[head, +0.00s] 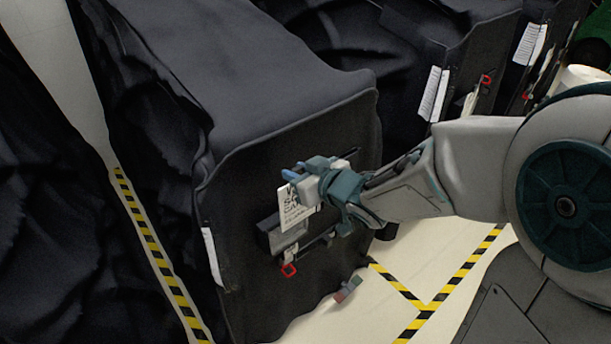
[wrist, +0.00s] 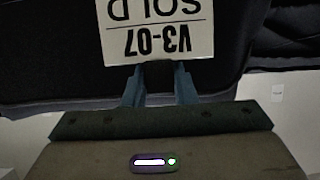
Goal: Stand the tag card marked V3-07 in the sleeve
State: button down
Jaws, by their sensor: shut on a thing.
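The white tag card (head: 294,212) is held upright in front of the dark covered cart. In the wrist view the card (wrist: 158,28) shows V3-07 and SOLD upside down. My gripper (head: 308,179) is shut on the card's top edge; its fingers also show in the wrist view (wrist: 158,80). The sleeve (head: 288,240) is a grey holder on the cart's front face, just below the card. The card's lower edge overlaps the sleeve's top in the head view; I cannot tell whether it is inside or in front.
A red ring (head: 289,269) hangs under the sleeve. A white paper (head: 212,256) is on the cart's left edge. A small red-and-grey block (head: 348,289) is near the cart's foot. More covered carts (head: 470,70) with papers stand behind. Yellow-black tape (head: 440,300) marks the floor.

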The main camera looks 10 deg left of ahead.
jog(key=shift+r+b+x, duration=0.2)
jog(key=shift+b+x, duration=0.15)
jog(key=shift+x, duration=1)
jog(key=shift+r+b+x, duration=0.2)
jog(key=shift+b+x, duration=0.1)
jog(key=shift+x, duration=1.05)
jog(key=shift+w+a+f+b, duration=0.2)
jog(key=shift+f+b, duration=4.6)
jog(key=shift+f, duration=0.6)
jog(key=shift+f+b, duration=0.95)
jog(key=shift+b, duration=0.1)
jog(key=c, duration=1.1)
grip_release()
jog(key=shift+d+r, duration=0.1)
